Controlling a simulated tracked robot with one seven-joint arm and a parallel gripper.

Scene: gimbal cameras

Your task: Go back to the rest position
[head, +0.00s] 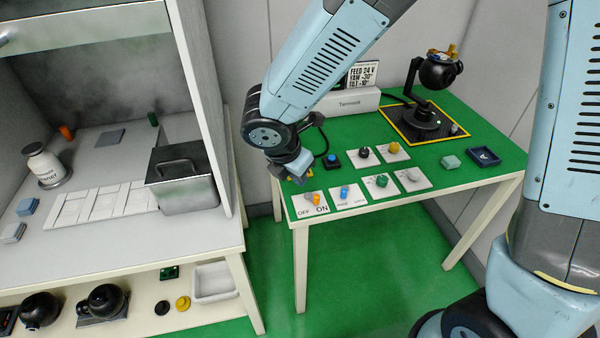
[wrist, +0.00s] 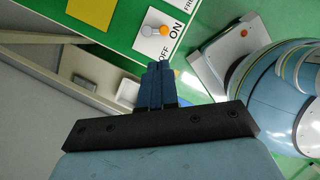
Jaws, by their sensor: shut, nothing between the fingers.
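My gripper (head: 296,176) is at the end of my light blue arm, above the front left corner of the green-topped table (head: 350,133). It is shut and empty. In the wrist view its dark blue fingers (wrist: 157,72) are together, pointing towards the OFF/ON switch plate (wrist: 160,32). The switch plate, with an orange knob, also shows in the head view (head: 312,205), just in front of my gripper. I cannot tell the exact gap between the fingers and the table.
Plates with knobs, a blue button (head: 331,160) and a black camera on a gimbal stand (head: 428,118) stand on the green table. A white label device (head: 348,103) is behind. A grey cabinet bench (head: 100,225) with a bottle (head: 45,165) and metal box (head: 183,180) is left. Green floor lies between.

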